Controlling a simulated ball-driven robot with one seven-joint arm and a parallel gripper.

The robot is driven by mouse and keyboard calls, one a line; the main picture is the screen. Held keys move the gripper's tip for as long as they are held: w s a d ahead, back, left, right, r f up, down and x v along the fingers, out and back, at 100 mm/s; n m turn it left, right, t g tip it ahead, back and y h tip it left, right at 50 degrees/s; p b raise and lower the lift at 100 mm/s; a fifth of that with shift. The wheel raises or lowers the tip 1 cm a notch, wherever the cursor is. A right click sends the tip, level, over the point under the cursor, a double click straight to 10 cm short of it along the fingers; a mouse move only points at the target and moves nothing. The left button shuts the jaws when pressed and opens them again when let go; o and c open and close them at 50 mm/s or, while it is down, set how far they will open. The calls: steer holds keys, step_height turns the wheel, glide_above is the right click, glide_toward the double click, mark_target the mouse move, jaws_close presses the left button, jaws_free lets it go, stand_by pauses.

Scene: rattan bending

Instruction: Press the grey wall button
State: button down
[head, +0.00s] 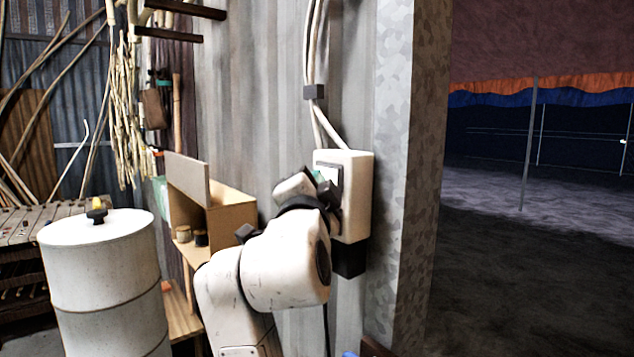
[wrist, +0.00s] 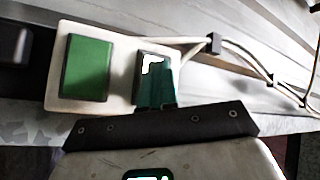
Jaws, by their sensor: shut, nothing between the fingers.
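A white box (head: 357,190) is fixed to the corrugated wall; it also shows in the wrist view (wrist: 118,50). Its face carries a green square button (wrist: 88,68) and a second, dark-framed one with a pale grey-white face (wrist: 152,63), which I take as the grey button. In the head view the grey button (head: 334,172) shows at the upper part of the box. My gripper (head: 326,186) is shut and empty in front of it. Its teal fingertips (wrist: 156,90) cover much of the grey button in the wrist view. I cannot tell whether they touch it.
White cables (head: 317,60) run up the wall from the box. A wooden shelf box (head: 232,217) stands left of my arm, and a white drum (head: 100,280) stands further left. A metal wall edge (head: 405,150) is close on the right, with open dark ground beyond.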

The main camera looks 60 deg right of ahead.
stand_by(0.4)
steer(key=shift+a+b, duration=0.3)
steer(key=shift+b, duration=0.1)
steer(key=w+a+b, duration=0.1)
steer(key=a+b, duration=0.2)
steer(key=a, duration=0.2)
steer(key=shift+w+a, duration=0.35)
steer(key=shift+a, duration=0.05)
